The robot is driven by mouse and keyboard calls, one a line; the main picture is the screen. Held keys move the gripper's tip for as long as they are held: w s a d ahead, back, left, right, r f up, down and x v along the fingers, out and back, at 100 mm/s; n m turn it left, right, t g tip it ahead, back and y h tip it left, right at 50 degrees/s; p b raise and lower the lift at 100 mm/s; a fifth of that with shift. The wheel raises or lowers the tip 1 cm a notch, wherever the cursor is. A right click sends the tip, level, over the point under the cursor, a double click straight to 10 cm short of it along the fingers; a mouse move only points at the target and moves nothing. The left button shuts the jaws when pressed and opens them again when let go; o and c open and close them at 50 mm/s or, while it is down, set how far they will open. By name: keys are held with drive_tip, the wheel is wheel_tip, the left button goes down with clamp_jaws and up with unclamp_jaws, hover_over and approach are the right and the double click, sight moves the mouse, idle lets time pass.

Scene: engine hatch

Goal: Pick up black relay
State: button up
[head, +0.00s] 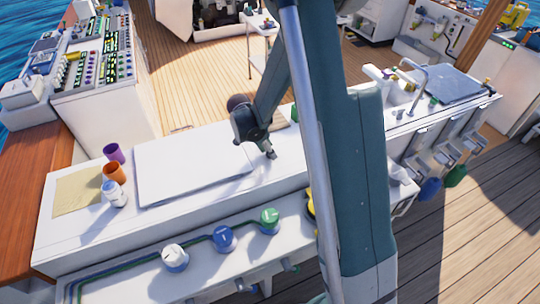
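My arm comes down across the middle of the head view. My gripper (271,155) points down just right of the white hatch lid, low over the white counter. It is small and dark here, and I cannot tell whether its fingers are open or shut. I cannot make out a black relay anywhere in this view. It may be hidden behind my arm or gripper, or be too small to tell.
A flat white hatch lid (190,160) lies on the white counter (90,225). Purple (114,152) and orange (114,173) cups and a white bottle (115,194) stand left of it. White, blue and green capped fittings (222,238) line a lower ledge. A sink tap (412,85) stands right.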

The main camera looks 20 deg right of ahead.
drive_tip(key=shift+c, duration=0.2)
idle(0.3)
drive_tip(key=c, duration=0.9)
drive_tip(key=shift+r, duration=0.2)
drive_tip(key=shift+r+p, duration=0.85)
drive_tip(key=shift+r, duration=3.95)
